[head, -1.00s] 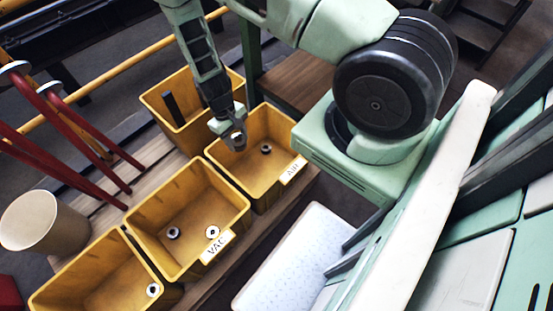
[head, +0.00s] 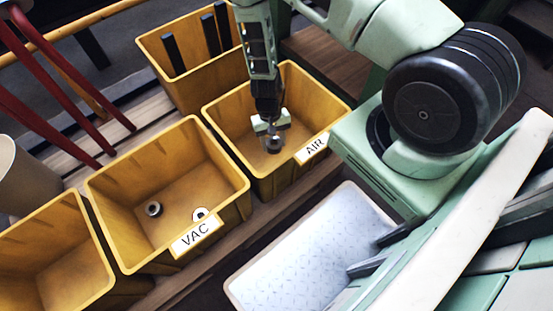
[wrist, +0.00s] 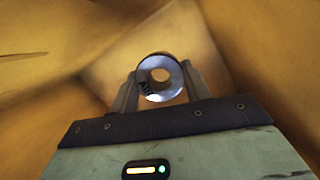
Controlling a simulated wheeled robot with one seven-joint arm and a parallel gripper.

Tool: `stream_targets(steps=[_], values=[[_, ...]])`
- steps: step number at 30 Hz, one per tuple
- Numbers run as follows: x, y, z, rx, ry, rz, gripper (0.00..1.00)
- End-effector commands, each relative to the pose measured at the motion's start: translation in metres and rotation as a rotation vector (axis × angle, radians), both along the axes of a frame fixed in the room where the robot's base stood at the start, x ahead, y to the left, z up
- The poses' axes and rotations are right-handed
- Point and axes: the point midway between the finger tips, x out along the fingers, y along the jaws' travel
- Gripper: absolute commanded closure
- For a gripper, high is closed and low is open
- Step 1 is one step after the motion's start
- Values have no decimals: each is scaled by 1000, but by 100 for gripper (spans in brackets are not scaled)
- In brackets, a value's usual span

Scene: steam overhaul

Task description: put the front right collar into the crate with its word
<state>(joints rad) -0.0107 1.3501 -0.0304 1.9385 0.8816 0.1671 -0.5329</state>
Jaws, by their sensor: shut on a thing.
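My gripper (head: 271,125) is inside the yellow crate marked AIR (head: 226,143), low between its walls. It is shut on a small metal collar (wrist: 162,96), a ring with a round hole, held between the fingertips in the wrist view. In the head view the held collar is hard to tell apart from the fingers. A dark round collar shape (head: 273,145) shows just below the fingertips; I cannot tell whether it touches the held one. The AIR label (head: 314,148) is on the crate's front right wall.
Another yellow crate (head: 100,262) is at the lower left. A yellow bin with dark bars (head: 158,76) stands behind. A pale patterned tray (head: 309,250) lies in front.

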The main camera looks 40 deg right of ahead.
Motion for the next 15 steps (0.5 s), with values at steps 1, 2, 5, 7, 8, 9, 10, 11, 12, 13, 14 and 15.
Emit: stream_targets(steps=[1,2,5,7,8,9,10,11,12,13,14,15], values=[[-1,0,-18,-1,0,-11,91],[-1,0,-21,-1,1,-16,91],[-2,0,-29,-4,0,-31,91],[-2,0,-34,-5,1,-36,91],[-2,0,-38,-5,1,-37,91],[-3,0,-44,-5,1,-38,91],[-3,0,-49,-5,2,-39,91],[-3,0,-55,-5,2,-39,91],[-3,0,-63,-6,3,-39,91],[-3,0,-68,-6,2,-38,91],[-3,0,-73,-6,2,-38,91],[-3,0,-79,-5,2,-38,91]])
